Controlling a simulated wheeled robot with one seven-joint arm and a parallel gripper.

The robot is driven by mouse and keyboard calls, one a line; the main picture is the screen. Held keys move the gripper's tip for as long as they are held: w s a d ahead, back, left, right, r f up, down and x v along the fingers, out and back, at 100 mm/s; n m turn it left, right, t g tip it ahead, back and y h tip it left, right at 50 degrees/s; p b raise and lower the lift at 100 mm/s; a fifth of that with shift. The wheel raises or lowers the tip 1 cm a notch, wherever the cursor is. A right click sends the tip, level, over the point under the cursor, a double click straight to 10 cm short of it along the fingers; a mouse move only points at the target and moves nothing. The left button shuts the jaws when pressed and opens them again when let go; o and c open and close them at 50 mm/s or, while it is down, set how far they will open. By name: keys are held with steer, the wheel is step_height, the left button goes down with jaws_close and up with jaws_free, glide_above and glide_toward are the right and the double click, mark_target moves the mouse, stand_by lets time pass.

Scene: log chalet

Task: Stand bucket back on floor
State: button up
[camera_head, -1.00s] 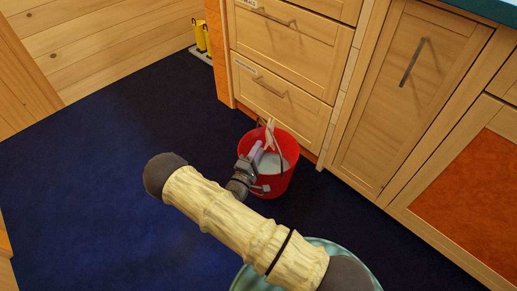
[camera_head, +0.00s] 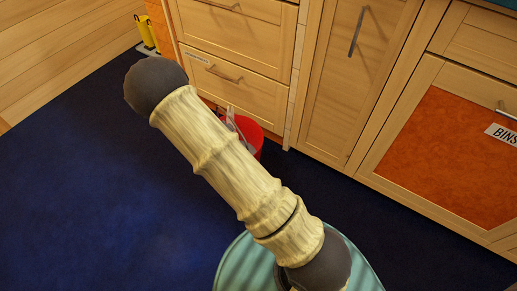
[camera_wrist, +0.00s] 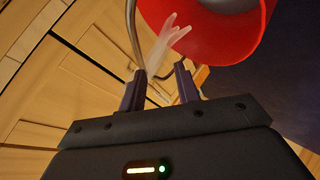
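The red bucket (camera_head: 250,134) is by the foot of the drawer cabinet in the head view, mostly hidden behind my arm; I cannot tell whether its base is on the floor. In the wrist view the bucket (camera_wrist: 215,35) fills the top right, just beyond my gripper, and its thin metal handle (camera_wrist: 135,35) runs down near the left finger. A pale forked piece (camera_wrist: 165,45) shows between and beyond the fingers; I cannot tell what it is. My gripper (camera_wrist: 160,85) has its two dark fingers apart. Whether the handle lies between them is unclear.
Wooden drawers (camera_head: 235,65) and a cupboard door (camera_head: 350,80) stand close behind the bucket. A yellow object (camera_head: 145,32) stands at the cabinet's left end. The dark blue floor (camera_head: 80,180) at left is clear.

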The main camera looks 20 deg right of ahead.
steer(key=s+d+r+m+g+y, duration=0.2)
steer(key=s+r+g, duration=0.1)
steer(key=s+r, duration=0.5)
steer(key=s+d+r+m+g+y, duration=0.2)
steer(key=s+r, duration=0.6)
steer(key=s, duration=0.6)
steer(key=shift+s+d+r+m+g+y, duration=0.2)
steer(key=shift+s+r+m+g+y, duration=0.1)
steer(key=shift+m+g+y, duration=0.5)
steer(key=w+r+p+v, duration=0.1)
steer(key=w+p+v, duration=0.3)
steer(key=p+v, duration=1.3)
steer(key=w+r+p+v, duration=0.1)
steer(key=w+p+v, duration=0.3)
steer(key=p+v, duration=1.3)
steer(key=w+r+p+v, duration=0.1)
steer(key=w+p+v, duration=0.3)
steer(key=p+v, duration=1.3)
steer(key=shift+w+r+p, duration=0.15)
steer(key=shift+w+p, duration=0.1)
steer(key=shift+p, duration=0.65)
